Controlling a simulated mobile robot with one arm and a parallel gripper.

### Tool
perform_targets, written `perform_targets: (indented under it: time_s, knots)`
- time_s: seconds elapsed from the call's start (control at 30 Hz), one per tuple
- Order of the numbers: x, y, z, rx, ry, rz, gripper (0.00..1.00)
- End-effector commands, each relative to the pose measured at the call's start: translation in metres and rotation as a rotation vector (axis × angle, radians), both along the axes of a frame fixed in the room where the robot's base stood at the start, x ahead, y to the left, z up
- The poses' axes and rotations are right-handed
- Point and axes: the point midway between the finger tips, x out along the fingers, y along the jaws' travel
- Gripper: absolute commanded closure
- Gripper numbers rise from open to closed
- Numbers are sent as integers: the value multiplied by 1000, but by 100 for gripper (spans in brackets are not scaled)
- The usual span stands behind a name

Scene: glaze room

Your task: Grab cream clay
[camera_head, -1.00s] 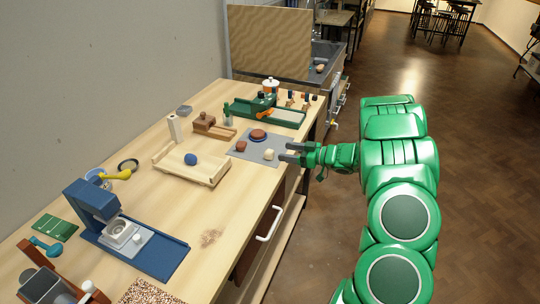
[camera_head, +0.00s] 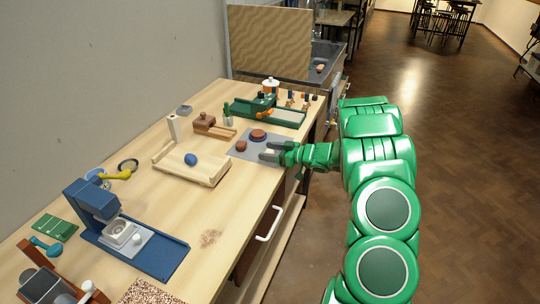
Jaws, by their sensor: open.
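My gripper (camera_head: 265,151) is open and reaches in from the right over the front right part of a grey mat (camera_head: 240,154) on the wooden bench. The cream clay is now mostly or wholly hidden by the fingers at that part of the mat. I cannot tell whether the fingers touch it. A reddish-brown clay lump (camera_head: 241,146) lies on the mat to the left of my fingertips. A round brown disc piece (camera_head: 258,134) lies behind them.
A wooden tray (camera_head: 206,181) with a blue ball (camera_head: 190,160) stands left of the mat. A green tool with a tray (camera_head: 288,117) stands behind it. A blue press (camera_head: 163,256) stands at the front left. Bare bench lies in front of the mat.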

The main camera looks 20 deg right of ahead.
Motion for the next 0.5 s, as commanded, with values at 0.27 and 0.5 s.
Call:
perform_targets:
  time_s: [0.27, 0.5]
  knots:
    - [0, 0, 0, 1, 1, 0, 43]
    - [0, 0, 0, 1, 1, 0, 80]
